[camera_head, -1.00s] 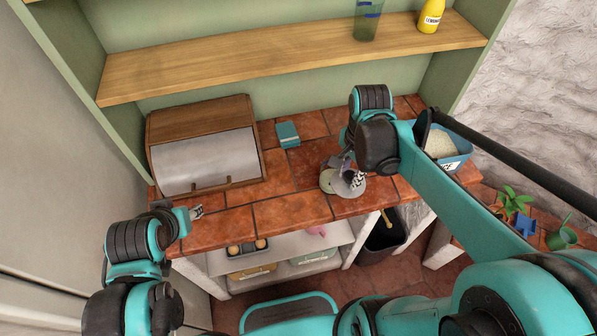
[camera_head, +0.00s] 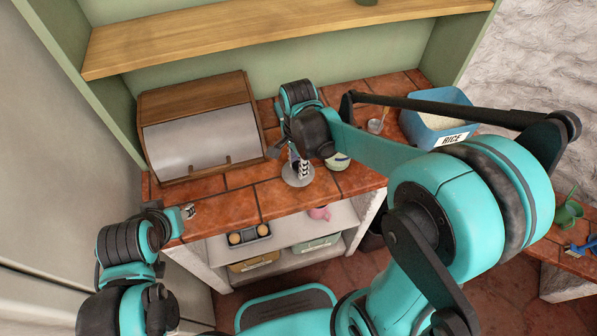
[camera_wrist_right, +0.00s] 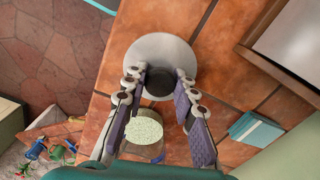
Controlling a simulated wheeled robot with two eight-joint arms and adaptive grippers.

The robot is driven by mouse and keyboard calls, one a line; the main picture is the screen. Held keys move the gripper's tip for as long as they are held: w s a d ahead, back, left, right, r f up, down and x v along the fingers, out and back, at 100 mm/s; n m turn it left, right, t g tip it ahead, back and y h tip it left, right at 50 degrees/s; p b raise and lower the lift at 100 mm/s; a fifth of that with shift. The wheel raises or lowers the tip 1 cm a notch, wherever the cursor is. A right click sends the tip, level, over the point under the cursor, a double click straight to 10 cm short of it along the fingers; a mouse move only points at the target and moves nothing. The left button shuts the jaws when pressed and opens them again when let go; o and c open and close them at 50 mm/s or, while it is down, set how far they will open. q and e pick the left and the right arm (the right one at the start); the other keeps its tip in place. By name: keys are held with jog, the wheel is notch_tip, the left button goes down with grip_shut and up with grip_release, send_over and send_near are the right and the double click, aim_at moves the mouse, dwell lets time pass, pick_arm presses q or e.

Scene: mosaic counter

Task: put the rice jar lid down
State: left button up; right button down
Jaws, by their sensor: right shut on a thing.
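The rice jar lid (camera_head: 297,180) is a grey disc. Its dark knob shows in the right wrist view (camera_wrist_right: 158,82). My right gripper (camera_head: 300,163) is shut on this knob, pointing down, with the lid over the tiled counter near its front edge. I cannot tell whether the lid touches the tiles. The rice jar (camera_head: 339,162) stands open just right of the lid, partly behind my right arm. Its pale, speckled contents show in the right wrist view (camera_wrist_right: 143,131). My left gripper (camera_head: 188,212) is at the counter's front left, apart from these things; its opening is unclear.
A wooden bread box (camera_head: 200,128) stands at the left. A blue bin labelled RICE (camera_head: 465,124) and a small glass (camera_head: 376,125) stand at the right. A teal item (camera_wrist_right: 255,129) lies on the counter. Tiles left of the lid are bare.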

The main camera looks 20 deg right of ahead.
jog(key=shift+f+b, duration=0.5)
jog(key=shift+f, duration=1)
jog(key=shift+f, duration=0.1)
jog(key=c, duration=1.2)
grip_release()
